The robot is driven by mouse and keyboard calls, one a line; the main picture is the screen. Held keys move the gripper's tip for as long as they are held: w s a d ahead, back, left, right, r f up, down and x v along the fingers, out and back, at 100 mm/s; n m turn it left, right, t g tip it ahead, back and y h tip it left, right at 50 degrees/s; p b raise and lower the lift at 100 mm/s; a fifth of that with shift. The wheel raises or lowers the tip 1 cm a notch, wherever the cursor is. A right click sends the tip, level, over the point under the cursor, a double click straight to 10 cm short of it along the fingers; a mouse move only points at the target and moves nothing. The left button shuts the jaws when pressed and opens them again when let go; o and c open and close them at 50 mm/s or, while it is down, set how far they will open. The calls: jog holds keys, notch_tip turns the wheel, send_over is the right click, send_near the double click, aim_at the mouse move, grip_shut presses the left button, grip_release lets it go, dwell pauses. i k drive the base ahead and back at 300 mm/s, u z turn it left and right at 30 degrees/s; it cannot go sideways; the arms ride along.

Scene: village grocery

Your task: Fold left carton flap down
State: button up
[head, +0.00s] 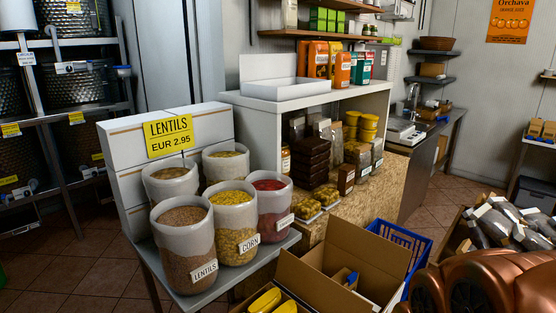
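An open brown cardboard carton (368,242) stands at the bottom centre, cut off by the lower edge of the picture. A broad panel on its left, which looks like the left flap (308,283), stands raised and slants outward. A small blue item and a small brown box show inside the carton. My gripper is not in view. Copper-coloured rounded parts of my arm fill the lower right corner, to the right of the carton and apart from the left flap.
Yellow items (265,301) lie left of the carton. A blue crate (409,240) stands behind it. White bins of lentils and corn (235,222) stand on a table at left. A shelf unit (318,99) stands behind. A crate of dark bags (497,222) is at right.

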aim_at(318, 290)
jog(key=k, duration=0.5)
jog(key=z, duration=0.5)
jog(key=i, duration=0.85)
jog(key=u, duration=1.7)
